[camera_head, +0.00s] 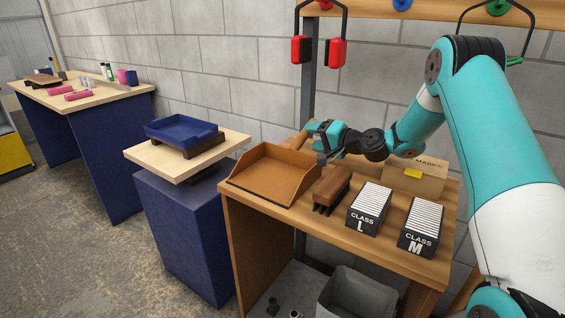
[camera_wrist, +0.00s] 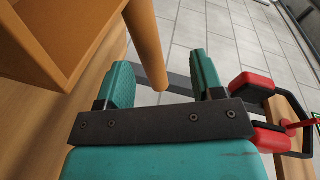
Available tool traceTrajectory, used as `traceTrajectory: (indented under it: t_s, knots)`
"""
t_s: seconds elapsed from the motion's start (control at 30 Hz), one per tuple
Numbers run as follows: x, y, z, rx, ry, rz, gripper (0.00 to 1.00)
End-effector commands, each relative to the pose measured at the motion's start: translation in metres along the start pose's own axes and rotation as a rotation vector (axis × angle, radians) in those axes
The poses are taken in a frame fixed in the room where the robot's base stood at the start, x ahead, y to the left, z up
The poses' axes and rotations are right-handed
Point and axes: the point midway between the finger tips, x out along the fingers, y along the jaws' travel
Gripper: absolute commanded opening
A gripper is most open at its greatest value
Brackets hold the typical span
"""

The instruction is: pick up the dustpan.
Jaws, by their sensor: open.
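The dustpan (camera_head: 272,178) is a tan-brown pan with raised walls on three sides. It lies on the wooden table at its left end, its open side toward the front left. In the wrist view the pan (camera_wrist: 75,25) fills the upper left, and its round handle (camera_wrist: 147,40) comes down into the gap between my fingers. My gripper (camera_head: 322,137) is at the back right of the pan, near the handle. In the wrist view its two teal fingers (camera_wrist: 163,80) are apart, one on each side of the handle's end, with visible gaps. I cannot tell the exact depth.
A brown brush (camera_head: 331,188) lies right of the pan, beside two card boxes (camera_head: 367,210) and a cardboard carton (camera_head: 412,180). Red-handled tools (camera_head: 301,50) hang above from a rail; one (camera_wrist: 255,88) is close to my right finger. A blue tray (camera_head: 182,130) stands on a pedestal at left.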

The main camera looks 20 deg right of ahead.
Motion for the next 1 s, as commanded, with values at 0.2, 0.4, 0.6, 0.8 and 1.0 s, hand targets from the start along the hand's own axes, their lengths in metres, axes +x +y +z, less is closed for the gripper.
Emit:
traceTrajectory:
  t_s: [0.2, 0.4, 0.6, 0.8, 1.0]
  knots:
    - [0.012, 0.010, -0.012, 0.017, 0.033, -0.007, 0.61]
    - [0.037, 0.013, -0.013, 0.018, 0.033, -0.004, 0.61]
    - [0.065, 0.015, -0.013, 0.016, 0.032, -0.005, 0.61]
    - [0.071, 0.015, -0.011, 0.017, 0.031, -0.005, 0.61]
    - [0.071, 0.014, -0.011, 0.017, 0.030, -0.005, 0.36]
